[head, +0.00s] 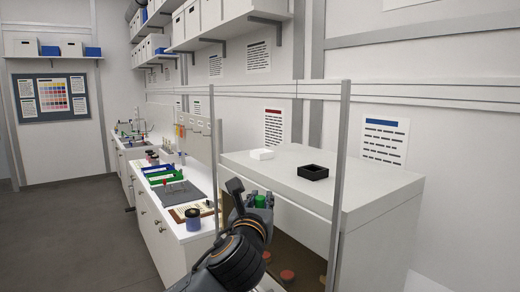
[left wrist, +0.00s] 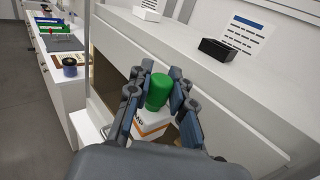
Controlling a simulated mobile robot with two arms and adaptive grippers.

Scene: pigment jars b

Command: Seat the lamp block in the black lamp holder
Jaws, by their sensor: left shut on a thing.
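The black lamp holder (head: 313,173), a small open square box, stands on the white cabinet top. It also shows in the left wrist view (left wrist: 216,49). My left gripper (head: 259,203) is in front of the cabinet's left part, below its top and apart from the holder. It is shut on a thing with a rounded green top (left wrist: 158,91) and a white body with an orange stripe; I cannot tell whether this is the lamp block. The fingers hide its sides. A small white box (head: 262,155) stands left of the black holder. My right gripper is not in view.
The white cabinet top (head: 370,187) is otherwise clear. A grey upright post (head: 341,180) stands at its front, by the holder. Left is a bench with a dark blue jar (head: 193,219), a grey mat (head: 180,195) and a green rack (head: 158,178).

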